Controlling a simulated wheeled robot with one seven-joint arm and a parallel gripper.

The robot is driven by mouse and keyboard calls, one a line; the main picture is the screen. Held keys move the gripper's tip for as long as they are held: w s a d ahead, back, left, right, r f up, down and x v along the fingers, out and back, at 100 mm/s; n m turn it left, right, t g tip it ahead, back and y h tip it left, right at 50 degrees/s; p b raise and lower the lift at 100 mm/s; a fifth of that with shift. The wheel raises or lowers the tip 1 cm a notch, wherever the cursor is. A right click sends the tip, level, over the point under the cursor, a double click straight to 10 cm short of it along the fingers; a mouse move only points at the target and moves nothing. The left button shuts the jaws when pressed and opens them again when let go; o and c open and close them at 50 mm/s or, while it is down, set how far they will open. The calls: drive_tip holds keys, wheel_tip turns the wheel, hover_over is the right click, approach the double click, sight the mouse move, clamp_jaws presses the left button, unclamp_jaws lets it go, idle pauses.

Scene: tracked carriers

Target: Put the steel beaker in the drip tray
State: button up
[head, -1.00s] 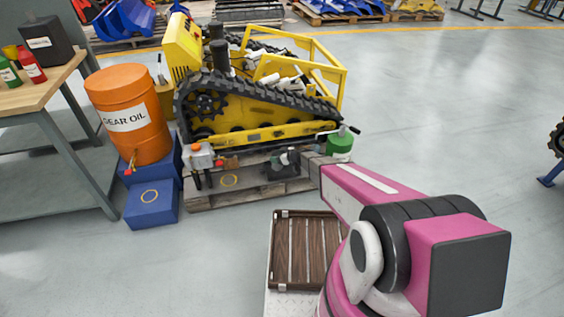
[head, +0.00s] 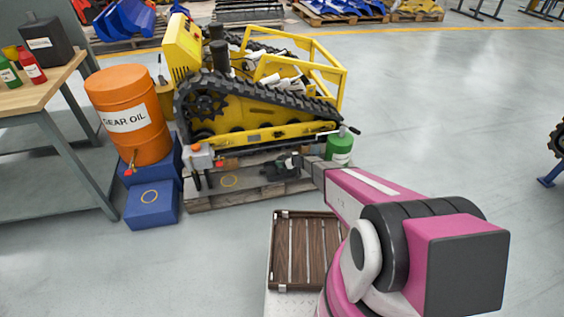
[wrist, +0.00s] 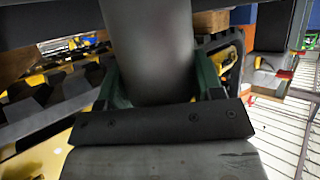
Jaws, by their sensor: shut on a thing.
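My gripper (head: 282,166) is low at the front edge of the pallet, beside the yellow tracked carrier. In the wrist view my gripper (wrist: 160,88) has its green-edged fingers on both sides of a smooth grey cylinder, the steel beaker (wrist: 148,55), and is shut on it. A brown slatted wooden tray (head: 275,252) with a raised rim lies in front of me, empty. I cannot tell for sure whether this is the drip tray.
The yellow tracked carrier (head: 262,118) stands on a pallet (head: 205,203). A green canister (head: 340,148) is just right of my gripper. An orange gear oil drum (head: 128,95) stands on blue blocks (head: 150,215) at left, near a workbench (head: 30,105).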

drive_tip(key=o, duration=1.1)
drive_tip(key=shift+f, duration=0.1)
drive_tip(key=shift+o, duration=0.2)
drive_tip(key=v, duration=1.2)
drive_tip(key=s+d+r+m+g+h, duration=0.2)
drive_tip(key=s+d+r+m+h, duration=0.1)
drive_tip(key=s+r, duration=0.6)
drive_tip(key=s+d+r+m+g+h, duration=0.2)
drive_tip(key=s+d+r+m+h, duration=0.2)
drive_tip(key=s+r, duration=0.6)
drive_tip(key=s+d+r+m+g+h, duration=0.2)
drive_tip(key=s+d+r+m+h, duration=0.2)
drive_tip(key=s+d+r, duration=0.3)
wheel_tip(320, 180, up, 3)
drive_tip(key=s+m, duration=0.1)
drive_tip(key=s, duration=0.1)
drive_tip(key=shift+s+f, duration=0.25)
drive_tip(key=shift+s, duration=0.15)
